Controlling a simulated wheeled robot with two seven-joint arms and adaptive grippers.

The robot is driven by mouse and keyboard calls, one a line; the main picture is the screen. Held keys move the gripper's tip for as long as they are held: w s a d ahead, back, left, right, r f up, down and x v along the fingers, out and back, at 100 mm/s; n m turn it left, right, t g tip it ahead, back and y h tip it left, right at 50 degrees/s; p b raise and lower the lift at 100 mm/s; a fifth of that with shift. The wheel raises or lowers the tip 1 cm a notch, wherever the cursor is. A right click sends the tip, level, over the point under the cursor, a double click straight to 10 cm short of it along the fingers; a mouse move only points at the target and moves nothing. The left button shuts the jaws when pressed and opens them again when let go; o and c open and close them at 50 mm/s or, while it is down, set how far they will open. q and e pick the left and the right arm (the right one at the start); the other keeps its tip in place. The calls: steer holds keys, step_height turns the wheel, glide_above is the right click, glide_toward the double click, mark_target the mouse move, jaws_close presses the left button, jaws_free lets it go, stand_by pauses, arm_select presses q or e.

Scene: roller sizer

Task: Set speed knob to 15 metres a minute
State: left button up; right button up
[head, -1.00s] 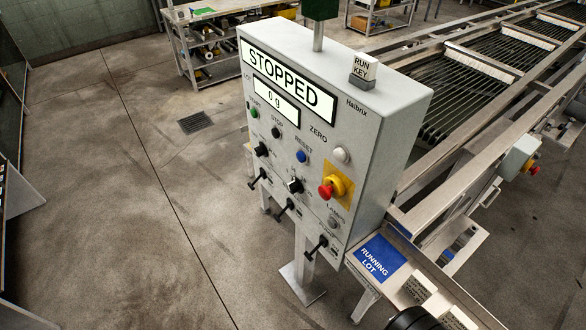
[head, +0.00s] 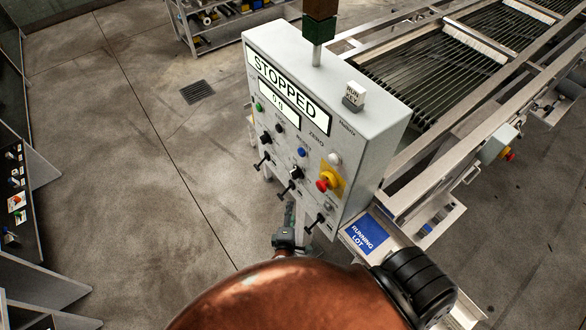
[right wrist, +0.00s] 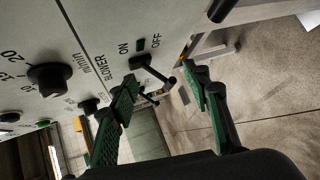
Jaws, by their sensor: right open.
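The speed knob is black and round. It shows in the right wrist view (right wrist: 48,78) beside the scale figures 15 and 20 and the print "m/min". In the head view it appears to be the lower black knob (head: 296,172) on the grey control panel (head: 376,150). I cannot read where it points. My right gripper (right wrist: 162,92) is open, with green-padded fingers, empty and apart from the knob. In the head view the gripper (head: 288,222) is below the panel's lower edge, partly hidden by my arm. My left gripper is out of view.
The blower lever (right wrist: 152,70) is close to my fingers. Other levers (head: 262,161), a yellow-backed red stop button (head: 326,181) and a RUN KEY block (head: 354,96) are on the panel. The display (head: 285,88) reads STOPPED. A blue RUNNING LOT plate (head: 366,235) is at right.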

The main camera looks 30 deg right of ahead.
mark_target(292, 177)
step_height(292, 177, up, 14)
steer(key=w+r+t+h+p, duration=0.1)
steer(key=t+h+p, duration=0.1)
steer(key=p+x, duration=0.1)
steer(key=x, duration=0.5)
steer(key=shift+f+p, duration=0.2)
steer(key=shift+p, duration=0.1)
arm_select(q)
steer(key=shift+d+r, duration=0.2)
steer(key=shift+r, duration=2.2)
arm_select(e)
steer(key=shift+x, duration=0.75)
steer(key=shift+s+f, duration=0.1)
steer(key=shift+c, duration=0.4)
